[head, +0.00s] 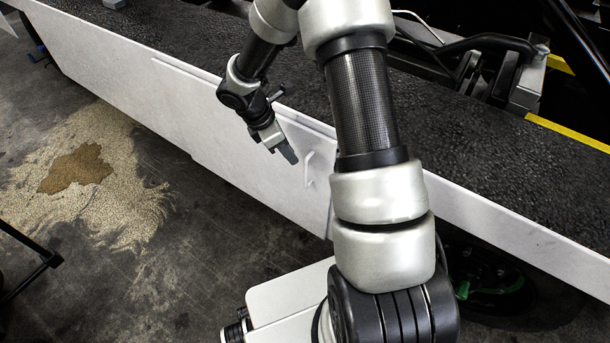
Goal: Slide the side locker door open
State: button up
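The side locker door (215,145) is a white panel set along the white side of the belt loader. A raised rail runs along its top edge. A small white upright handle (308,170) stands out near the door's right end. My gripper (285,152) is just left of the handle, pointing down and to the right. A small gap shows between its fingers and the handle, and I see no contact. I cannot tell whether the fingers are open or shut. My own arm hides the door's right end and part of the panel beyond it.
The loader's dark textured deck (190,45) lies above the white side panel. Yellow edging (567,131) and black bars are at the upper right. Pale granules with a brown wet patch (77,168) lie on the floor at left. A black stand (28,255) is at the lower left.

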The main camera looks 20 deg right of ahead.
jog(key=b, duration=0.3)
send_near(306, 186)
jog(key=d+f, duration=0.2)
jog(key=f, duration=0.1)
jog(key=d+f, duration=0.1)
jog(key=d, duration=0.1)
jog(key=shift+w+f, duration=0.15)
jog(key=shift+w, duration=0.15)
grip_shut()
